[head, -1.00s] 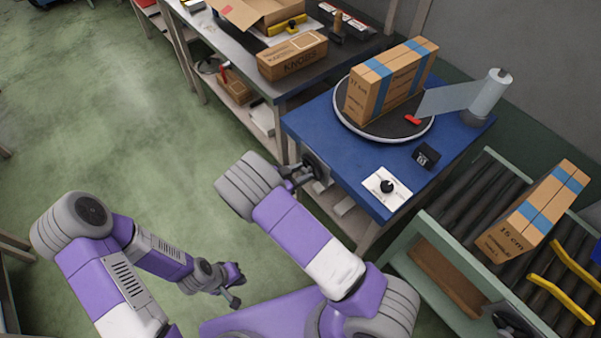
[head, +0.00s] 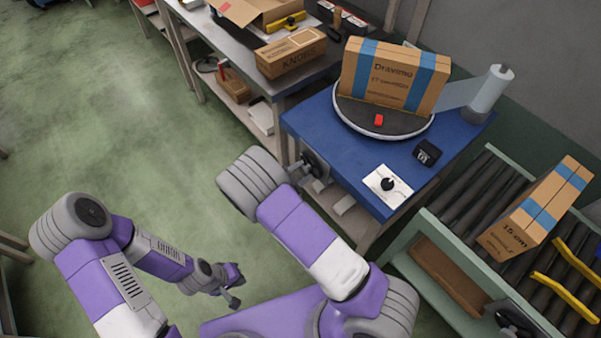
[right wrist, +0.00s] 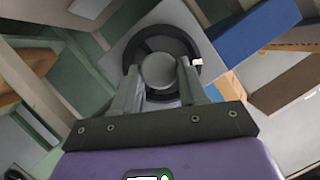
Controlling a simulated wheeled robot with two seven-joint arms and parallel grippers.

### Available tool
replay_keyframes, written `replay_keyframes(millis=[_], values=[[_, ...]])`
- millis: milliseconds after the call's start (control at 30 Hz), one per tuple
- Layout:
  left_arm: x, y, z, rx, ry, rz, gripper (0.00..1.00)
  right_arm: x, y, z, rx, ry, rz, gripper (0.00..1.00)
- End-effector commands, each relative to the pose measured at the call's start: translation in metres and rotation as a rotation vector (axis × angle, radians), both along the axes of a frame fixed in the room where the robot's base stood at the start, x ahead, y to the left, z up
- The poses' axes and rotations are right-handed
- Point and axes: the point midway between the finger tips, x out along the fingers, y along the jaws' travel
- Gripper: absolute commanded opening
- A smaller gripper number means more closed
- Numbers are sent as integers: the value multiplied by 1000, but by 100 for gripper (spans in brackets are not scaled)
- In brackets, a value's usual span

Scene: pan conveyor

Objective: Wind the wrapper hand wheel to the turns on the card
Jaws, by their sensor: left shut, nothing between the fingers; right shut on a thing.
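The wrapper's dark hand wheel (head: 315,164) is on the near side of the blue table, partly hidden by my right gripper (head: 301,174). In the right wrist view the wheel (right wrist: 192,46) is a black ring, and my right gripper (right wrist: 160,84) is shut on a round grey part inside the ring. The turntable (head: 350,124) carries a brown box with blue bands (head: 387,73) and a red marker (head: 379,120). A white card-like plate (head: 376,190) has a black knob. A small black counter (head: 427,153) has unreadable digits. My left gripper (head: 234,289) is shut and empty, low over the floor.
A grey film roll (head: 489,94) stands at the blue table's (head: 308,123) right corner, with film running to the box. A roller conveyor (head: 470,203) at right carries another banded box (head: 533,212). A grey bench (head: 225,50) stands behind. The green floor at left is clear.

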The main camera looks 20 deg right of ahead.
Motion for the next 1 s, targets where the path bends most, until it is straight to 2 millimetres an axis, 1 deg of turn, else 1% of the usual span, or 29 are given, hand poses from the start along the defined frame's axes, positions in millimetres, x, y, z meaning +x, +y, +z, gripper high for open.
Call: replay_keyframes(millis=[100, 300, 767, 800, 933, 1000], values=[[0, 0, -6, 0, 0, 0, 0, -1, 1, -2, 20, -50, 2, 12], [0, 0, -9, 0, 0, 0, 0, -1, 1, -2, 39, -99, 2, 12], [0, 0, -9, 0, 0, 0, 0, -1, 1, -1, 43, -111, 2, 12], [0, 0, -9, 0, 0, 0, 0, -1, 1, -1, 43, -111, 2, 47], [0, 0, -9, 0, 0, 0, 0, -1, 0, -1, 42, -112, 1, 66], [0, 0, -9, 0, 0, 0, 0, -1, 0, -1, 42, -112, 1, 66]])
